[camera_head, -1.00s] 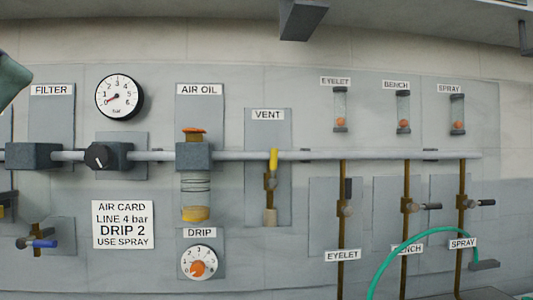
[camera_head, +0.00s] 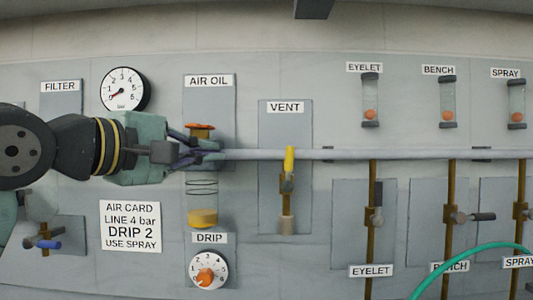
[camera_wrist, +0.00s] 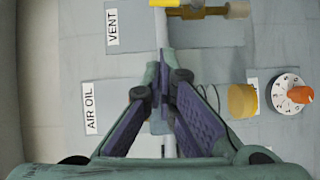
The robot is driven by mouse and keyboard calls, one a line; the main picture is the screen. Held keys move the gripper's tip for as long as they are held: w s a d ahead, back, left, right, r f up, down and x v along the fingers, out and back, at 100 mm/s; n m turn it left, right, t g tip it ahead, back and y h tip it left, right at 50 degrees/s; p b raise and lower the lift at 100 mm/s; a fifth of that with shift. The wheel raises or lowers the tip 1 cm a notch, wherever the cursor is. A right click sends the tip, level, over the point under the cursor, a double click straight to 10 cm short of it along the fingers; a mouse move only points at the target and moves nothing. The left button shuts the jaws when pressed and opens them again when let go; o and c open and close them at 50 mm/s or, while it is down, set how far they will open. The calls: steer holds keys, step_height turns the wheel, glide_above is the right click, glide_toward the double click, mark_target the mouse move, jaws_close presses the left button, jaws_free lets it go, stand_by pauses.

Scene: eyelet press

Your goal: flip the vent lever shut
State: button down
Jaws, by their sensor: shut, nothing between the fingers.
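The vent lever (camera_head: 289,160) has a yellow handle that points up, in line with its brass valve, under the VENT label (camera_head: 285,107). In the wrist view the yellow lever (camera_wrist: 166,3) shows at the top edge, partly cut off. My gripper (camera_head: 222,151) is shut and empty, in front of the air oil unit, to the left of the vent lever and apart from it. Its fingers (camera_wrist: 163,98) come together at the tips in the wrist view. It hides part of the air oil unit and the pipe.
The grey pipe (camera_head: 330,154) runs across the panel behind the lever. The orange-topped air oil unit (camera_head: 202,218) and drip dial (camera_head: 208,270) are on the left. Right of the vent stand the eyelet, bench and spray valves. A green hose (camera_head: 470,252) curves at lower right.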

mark_target(289, 167)
steer(key=p+x, duration=0.1)
steer(key=x, duration=0.3)
steer(key=s+d+p+x, duration=0.1)
steer(key=p+x, duration=0.1)
steer(key=x, duration=0.2)
steer(key=d+p+x, duration=0.1)
steer(key=x, duration=0.3)
steer(key=shift+d+p, duration=0.15)
steer(key=shift+p, duration=0.2)
steer(key=shift+d+f, duration=0.15)
steer(key=shift+d, duration=0.25)
steer(key=shift+s+d, duration=0.1)
steer(key=shift+d+b, duration=0.1)
steer(key=shift+b, duration=0.2)
steer(key=shift+d, duration=0.1)
